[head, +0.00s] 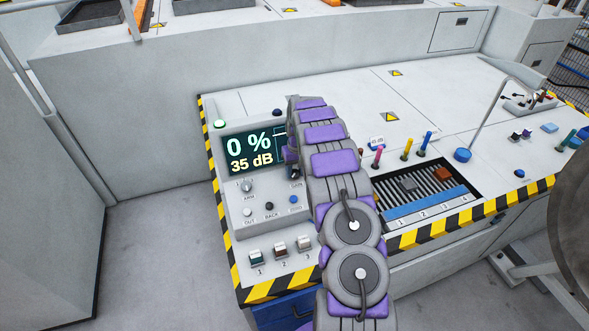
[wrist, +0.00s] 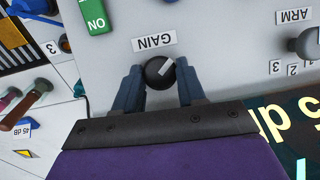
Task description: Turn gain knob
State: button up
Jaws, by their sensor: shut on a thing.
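The gain knob (wrist: 159,72) is dark and round with a light pointer mark, and it sits under the GAIN label (wrist: 155,40) in the wrist view. My gripper (wrist: 160,84) has its two blue-grey fingers on either side of the knob, shut on it. In the head view my arm covers most of the knob and the gripper; the GAIN label (head: 296,186) shows beside the arm. The display (head: 252,151) reads 0 % and 35 dB.
The ARM knob (head: 247,187) and small OUT and BACK buttons (head: 269,207) are left of my arm. Numbered switches (head: 280,248) stand in front. To the right are colored handles (head: 406,149) and a slotted tray (head: 398,188).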

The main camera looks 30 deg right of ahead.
jog(key=m+y+p, duration=0.1)
jog(key=m+p, duration=0.1)
jog(key=m, duration=0.1)
jog(key=shift+d+t, duration=0.1)
jog(key=shift+t, duration=0.3)
jog(key=m+t+y+p, duration=0.1)
jog(key=m, duration=0.2)
jog(key=shift+s+d+m, duration=0.1)
jog(key=shift+s+m, duration=0.05)
jog(key=shift+m, duration=0.15)
jog(key=shift+s+f+m+t+y+p, duration=0.1)
jog(key=shift+m+t+y+p, duration=0.4)
jog(key=shift+m, duration=0.7)
jog(key=shift+s+m+t+p, duration=0.15)
jog(key=shift+m+t, duration=0.3)
jog(key=shift+m, duration=0.5)
jog(key=shift+w+m+t+p, duration=0.15)
jog(key=shift+m+t, duration=0.3)
jog(key=shift+m, duration=0.5)
jog(key=shift+s+d, duration=0.1)
jog(key=o, duration=1)
jog(key=shift+f, duration=0.1)
jog(key=shift+o, duration=0.2)
